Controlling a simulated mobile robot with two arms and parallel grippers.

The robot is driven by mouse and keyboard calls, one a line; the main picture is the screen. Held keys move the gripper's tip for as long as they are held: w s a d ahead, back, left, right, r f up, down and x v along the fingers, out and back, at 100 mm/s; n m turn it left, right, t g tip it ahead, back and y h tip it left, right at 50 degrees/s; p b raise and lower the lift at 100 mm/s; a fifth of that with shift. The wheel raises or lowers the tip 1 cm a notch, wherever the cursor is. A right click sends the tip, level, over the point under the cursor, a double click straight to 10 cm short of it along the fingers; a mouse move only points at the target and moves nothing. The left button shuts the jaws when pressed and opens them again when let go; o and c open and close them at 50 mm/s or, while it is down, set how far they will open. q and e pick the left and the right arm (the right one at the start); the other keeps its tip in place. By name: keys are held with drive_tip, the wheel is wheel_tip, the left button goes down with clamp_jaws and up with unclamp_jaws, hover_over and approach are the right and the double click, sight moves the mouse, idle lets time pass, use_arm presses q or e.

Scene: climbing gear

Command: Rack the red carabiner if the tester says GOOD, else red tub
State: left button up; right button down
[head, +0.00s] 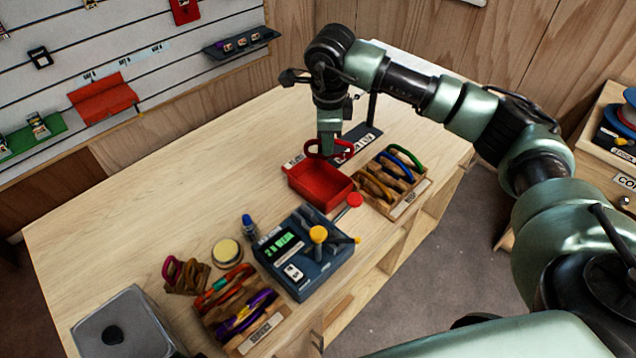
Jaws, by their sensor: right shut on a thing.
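My right gripper (329,146) points down over the workbench and is shut on the red carabiner (344,149). The carabiner is just above the back edge of the red tub (318,187); I cannot tell if they touch. The tub looks empty. The tester (303,257) is a dark blue box with a yellow knob and a lit green screen (284,246). The screen's text is too small to read surely. A wooden rack (408,203) with blue, green and orange carabiners stands right of the tub. My left gripper is out of view.
A wooden tray of carabiners (247,340), a small stand with pinkish carabiners (187,277), a round tin (227,252) and a blue bottle (249,227) stand left of the tester. A grey container (125,325) is at front left. The workbench's left back area (170,190) is clear.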

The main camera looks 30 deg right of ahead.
wheel_tip(320, 180, down, 4)
drive_tip(key=shift+d+r+b, duration=0.1)
drive_tip(key=shift+r+b, duration=0.1)
drive_tip(key=shift+b, duration=0.45)
drive_tip(key=c, duration=1.4)
unclamp_jaws()
